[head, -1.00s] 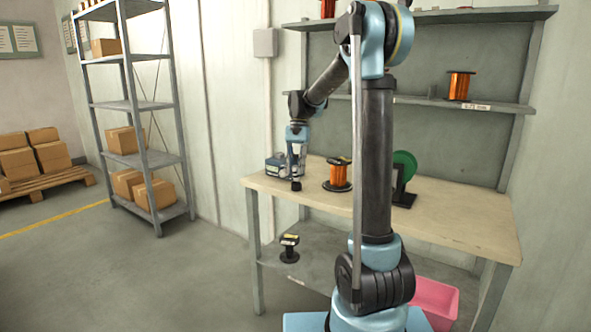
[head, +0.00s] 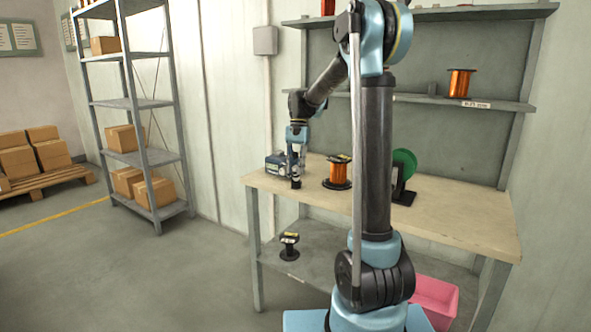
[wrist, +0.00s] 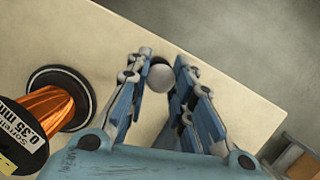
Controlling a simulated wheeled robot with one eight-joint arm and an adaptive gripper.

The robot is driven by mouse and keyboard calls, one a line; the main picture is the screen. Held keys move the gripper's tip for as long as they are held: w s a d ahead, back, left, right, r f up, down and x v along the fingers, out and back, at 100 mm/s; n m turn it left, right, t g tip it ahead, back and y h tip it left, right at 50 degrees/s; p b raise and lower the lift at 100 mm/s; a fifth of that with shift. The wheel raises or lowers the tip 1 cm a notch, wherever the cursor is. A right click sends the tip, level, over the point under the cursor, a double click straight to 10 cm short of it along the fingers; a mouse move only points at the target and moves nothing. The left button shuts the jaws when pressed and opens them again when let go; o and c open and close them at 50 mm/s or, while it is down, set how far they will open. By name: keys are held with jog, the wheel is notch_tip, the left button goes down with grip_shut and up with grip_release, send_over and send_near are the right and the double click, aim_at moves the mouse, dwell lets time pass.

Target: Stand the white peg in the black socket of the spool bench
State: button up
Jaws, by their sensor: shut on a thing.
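My gripper (wrist: 161,66) is above the left end of the spool bench (head: 455,213), pointing down. It also shows in the head view (head: 297,170). Its fingers are shut on the white peg (wrist: 160,77), whose pale round end shows between them in the wrist view. A grey round shape (wrist: 163,60) lies right at the peg, partly hidden by it and the fingers. A small black upright piece (head: 296,183), possibly the black socket, shows directly under the gripper in the head view. I cannot tell whether the peg is inside it.
A blue-grey device (head: 276,163) is just left. The bench edge is near the gripper.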

jog(key=shift+f, duration=1)
dwell(0.3)
jog(key=o, duration=1)
jog(key=shift+o, duration=0.2)
